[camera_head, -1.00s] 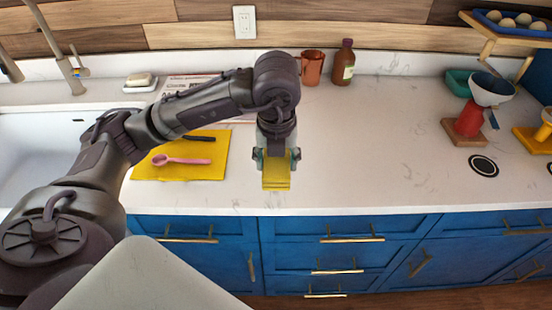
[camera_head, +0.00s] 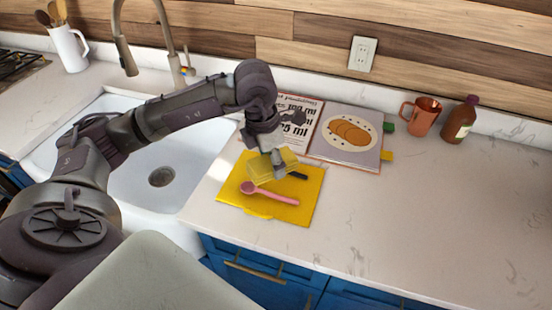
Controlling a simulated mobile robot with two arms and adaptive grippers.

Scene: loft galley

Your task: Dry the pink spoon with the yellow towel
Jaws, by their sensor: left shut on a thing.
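The pink spoon (camera_head: 248,188) lies on a flat yellow mat (camera_head: 308,192) on the counter, bowl to the left and handle to the right. My left gripper (camera_head: 274,160) points down above the back part of the mat and is shut on a folded yellow towel (camera_head: 262,172). The towel is just behind the spoon in the picture, with a gap of mat seen between them. I cannot tell whether the towel touches the mat. My right gripper is out of view.
A copper mug (camera_head: 422,117) and brown bottle (camera_head: 460,122) stand to the right. The sink (camera_head: 195,165) is left. The right counter is clear.

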